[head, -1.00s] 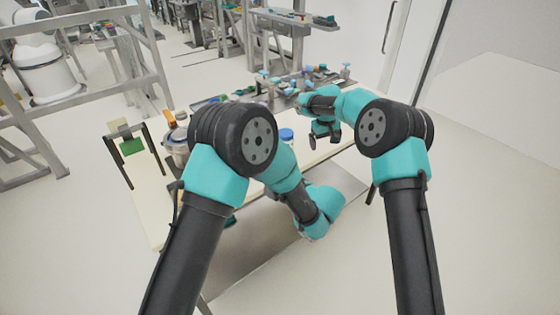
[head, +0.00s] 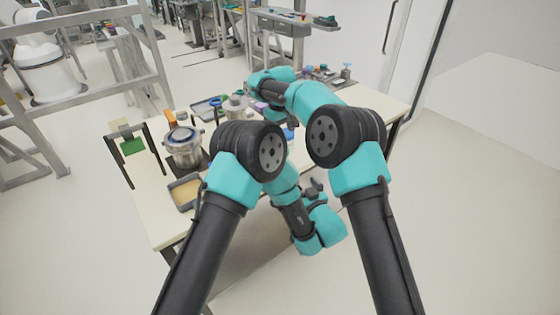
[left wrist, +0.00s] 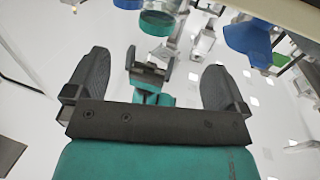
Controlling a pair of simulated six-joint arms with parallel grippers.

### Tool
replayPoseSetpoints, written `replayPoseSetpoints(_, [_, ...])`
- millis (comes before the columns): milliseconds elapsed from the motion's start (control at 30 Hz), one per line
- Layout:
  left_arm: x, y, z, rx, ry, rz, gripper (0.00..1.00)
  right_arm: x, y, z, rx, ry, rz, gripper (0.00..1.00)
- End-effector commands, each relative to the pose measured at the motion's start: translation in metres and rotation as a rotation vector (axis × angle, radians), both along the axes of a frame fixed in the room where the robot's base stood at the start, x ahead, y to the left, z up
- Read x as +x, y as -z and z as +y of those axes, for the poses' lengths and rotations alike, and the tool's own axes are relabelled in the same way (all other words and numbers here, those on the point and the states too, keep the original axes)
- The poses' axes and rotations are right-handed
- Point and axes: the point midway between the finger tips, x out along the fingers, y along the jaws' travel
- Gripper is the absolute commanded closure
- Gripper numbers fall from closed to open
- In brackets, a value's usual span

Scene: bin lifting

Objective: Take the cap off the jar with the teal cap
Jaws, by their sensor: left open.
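I cannot make out a jar with a teal cap in the head view; my arms hide part of the table. A small blue patch, perhaps a cap (head: 288,134), shows between my two arms. My left gripper (head: 313,189) is low in front of the table's near edge, apart from the things on it. In the left wrist view its two fingers (left wrist: 157,88) are wide apart with nothing held. My right arm reaches over the back of the table, and its gripper is mostly hidden behind the arm.
A pump bottle (head: 346,72) is at the back right. The table's right end (head: 385,105) is clear.

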Motion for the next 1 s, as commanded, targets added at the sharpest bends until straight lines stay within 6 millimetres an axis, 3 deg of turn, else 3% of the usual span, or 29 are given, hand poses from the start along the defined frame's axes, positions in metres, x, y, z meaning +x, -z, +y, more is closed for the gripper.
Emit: replayPoseSetpoints(1000, [0.135,0.0,0.062,0.0,-0.002,0.0,0.0,0.0,0.0,0.0,0.0,0.001,0.0,0.07])
